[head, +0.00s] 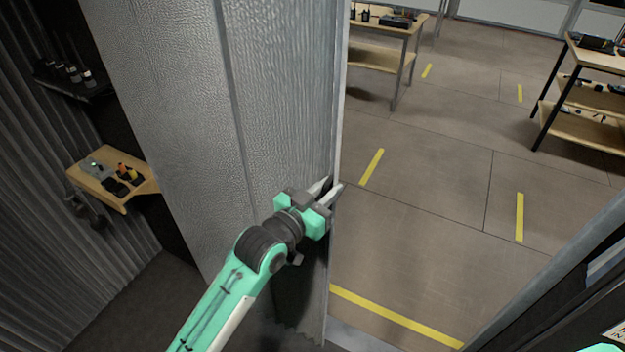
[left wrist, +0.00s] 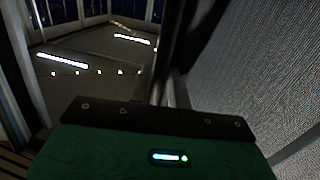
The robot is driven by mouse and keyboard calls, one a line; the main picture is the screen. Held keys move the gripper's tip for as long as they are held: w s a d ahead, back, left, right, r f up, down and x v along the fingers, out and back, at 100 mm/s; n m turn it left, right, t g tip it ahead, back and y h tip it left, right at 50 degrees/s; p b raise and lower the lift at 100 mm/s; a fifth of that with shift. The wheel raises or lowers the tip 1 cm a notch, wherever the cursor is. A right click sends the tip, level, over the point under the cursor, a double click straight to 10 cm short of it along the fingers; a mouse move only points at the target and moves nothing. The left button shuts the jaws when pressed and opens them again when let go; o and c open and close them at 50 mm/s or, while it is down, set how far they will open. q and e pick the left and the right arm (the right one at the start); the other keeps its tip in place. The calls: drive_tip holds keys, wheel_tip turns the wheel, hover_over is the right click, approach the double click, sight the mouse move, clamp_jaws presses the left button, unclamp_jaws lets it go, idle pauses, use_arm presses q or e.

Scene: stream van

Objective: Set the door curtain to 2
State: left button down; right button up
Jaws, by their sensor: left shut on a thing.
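The door curtain (head: 275,95) is a grey, textured hanging sheet. In the left wrist view the curtain (left wrist: 255,75) fills the right side, and the dark body of the gripper hides the pinch itself. No marks or numbers for the curtain's setting show. My right gripper is not in view.
The doorway right of the curtain is open onto a tiled floor with yellow strips (head: 371,166). A wooden bench (head: 385,33) and a shelved table (head: 590,125) stand beyond. A small wooden shelf (head: 140,187) with items is at left. A dark door frame (head: 560,270) bounds the lower right.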

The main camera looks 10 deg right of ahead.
use_arm(q)
drive_tip(key=shift+s+d, duration=0.65)
drive_tip(key=shift+d, duration=0.2)
drive_tip(key=c, duration=1.5)
unclamp_jaws()
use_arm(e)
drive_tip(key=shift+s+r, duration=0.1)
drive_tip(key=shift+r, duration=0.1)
